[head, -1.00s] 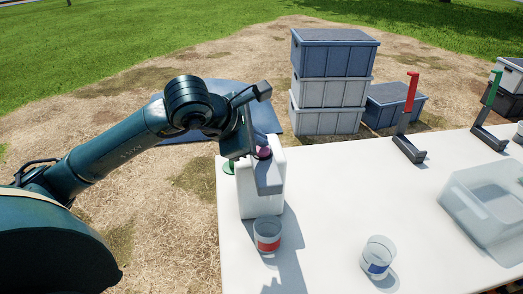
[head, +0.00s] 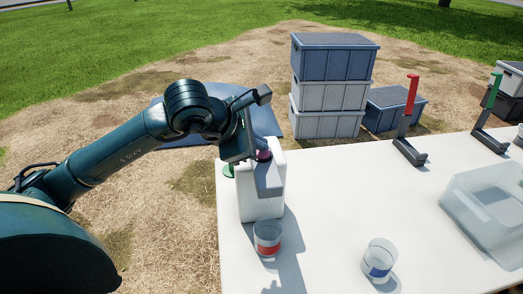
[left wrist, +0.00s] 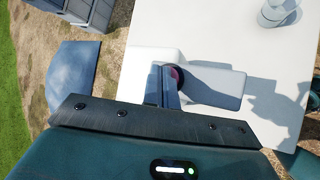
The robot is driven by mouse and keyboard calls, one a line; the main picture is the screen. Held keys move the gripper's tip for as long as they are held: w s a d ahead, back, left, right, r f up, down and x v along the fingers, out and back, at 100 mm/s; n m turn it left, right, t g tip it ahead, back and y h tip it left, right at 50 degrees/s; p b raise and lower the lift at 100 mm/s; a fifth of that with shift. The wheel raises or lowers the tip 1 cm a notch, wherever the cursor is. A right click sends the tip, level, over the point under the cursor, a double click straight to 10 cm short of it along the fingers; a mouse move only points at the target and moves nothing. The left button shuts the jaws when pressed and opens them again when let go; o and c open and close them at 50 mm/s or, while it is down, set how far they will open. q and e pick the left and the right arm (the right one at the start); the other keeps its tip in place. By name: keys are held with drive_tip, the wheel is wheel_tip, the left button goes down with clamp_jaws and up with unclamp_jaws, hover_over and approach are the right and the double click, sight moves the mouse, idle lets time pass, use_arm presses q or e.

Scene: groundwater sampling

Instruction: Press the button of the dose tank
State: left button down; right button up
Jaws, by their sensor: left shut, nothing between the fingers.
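The dose tank (head: 259,205) is a white box standing upright on the left end of the white table. Its purple-red button (head: 264,155) is on top, partly hidden by my left gripper. In the left wrist view the button (left wrist: 178,77) shows just beside the fingers. My left gripper (head: 268,186) is shut and empty, in front of the button and over the tank's top; I cannot tell whether it touches the button. A green part (head: 228,170) shows at the tank's left side. A clear cup with a red band (head: 267,238) stands in front of the tank. My right gripper is not in view.
A clear cup with a blue band (head: 379,260) stands further right on the table (head: 325,205). A clear bin (head: 490,235) is at the right. A red-handled holder (head: 410,125) and a green-handled one (head: 489,115) stand at the back edge. Stacked crates (head: 333,90) are behind.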

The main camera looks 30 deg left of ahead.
use_arm(q)
drive_tip(key=shift+f, duration=0.1)
idle(0.3)
drive_tip(key=shift+r+p, duration=0.3)
drive_tip(key=shift+r, duration=0.55)
drive_tip(key=shift+r+p, duration=1.65)
drive_tip(key=shift+r, duration=1.3)
drive_tip(key=shift+r, duration=0.1)
